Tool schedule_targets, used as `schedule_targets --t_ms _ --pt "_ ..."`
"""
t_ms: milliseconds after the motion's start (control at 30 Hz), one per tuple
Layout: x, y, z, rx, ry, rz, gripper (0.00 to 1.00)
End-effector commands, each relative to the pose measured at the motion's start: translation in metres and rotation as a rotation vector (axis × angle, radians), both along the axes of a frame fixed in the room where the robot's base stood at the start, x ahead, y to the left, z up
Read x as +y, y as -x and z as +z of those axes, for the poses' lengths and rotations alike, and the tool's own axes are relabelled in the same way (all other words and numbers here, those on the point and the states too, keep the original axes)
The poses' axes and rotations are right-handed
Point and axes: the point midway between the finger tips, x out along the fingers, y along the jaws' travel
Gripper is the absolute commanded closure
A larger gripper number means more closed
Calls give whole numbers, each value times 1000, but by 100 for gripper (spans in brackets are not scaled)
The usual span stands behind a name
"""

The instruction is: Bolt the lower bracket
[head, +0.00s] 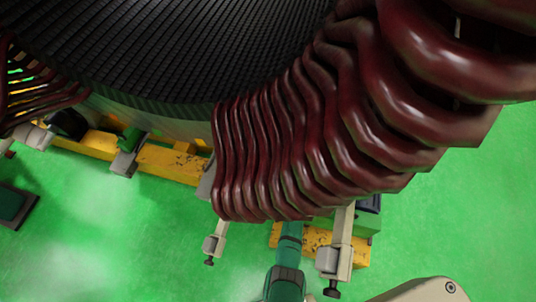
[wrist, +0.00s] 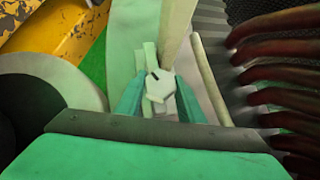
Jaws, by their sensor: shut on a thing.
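In the wrist view my gripper (wrist: 159,95) has its two teal fingers closed on either side of a pale bolt (wrist: 158,85) with a hexagonal head and a dark slot. A pale bar, seemingly part of a bracket (wrist: 176,22), lies just beyond the bolt. I cannot tell whether the bolt touches it or sits in a hole. In the head view my teal arm end (head: 288,262) reaches up under the red coils, which hide the fingertips and the bolt. Pale brackets with dark bolt ends hang on both sides, one at left (head: 216,240) and one at right (head: 340,248).
Dark red coils (head: 300,130) curve around the black stator core (head: 190,50) close above my arm. They also show at the right of the wrist view (wrist: 285,75). A worn yellow base beam (head: 170,163) runs below the stator.

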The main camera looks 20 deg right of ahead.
Motion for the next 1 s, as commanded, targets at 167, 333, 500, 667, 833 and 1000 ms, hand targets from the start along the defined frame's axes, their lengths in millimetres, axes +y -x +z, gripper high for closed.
schedule_targets --t_ms 167,333,500,667,833,1000 --pt "3 1 -3 -56 -96 3 88" --pt "4 1 -3 -101 -159 6 88" --pt "4 1 -3 -136 -210 7 88" --pt "4 2 -3 -159 -246 7 88" --pt "5 2 -3 -178 -274 9 88" --pt "5 1 -2 -189 -287 11 88"
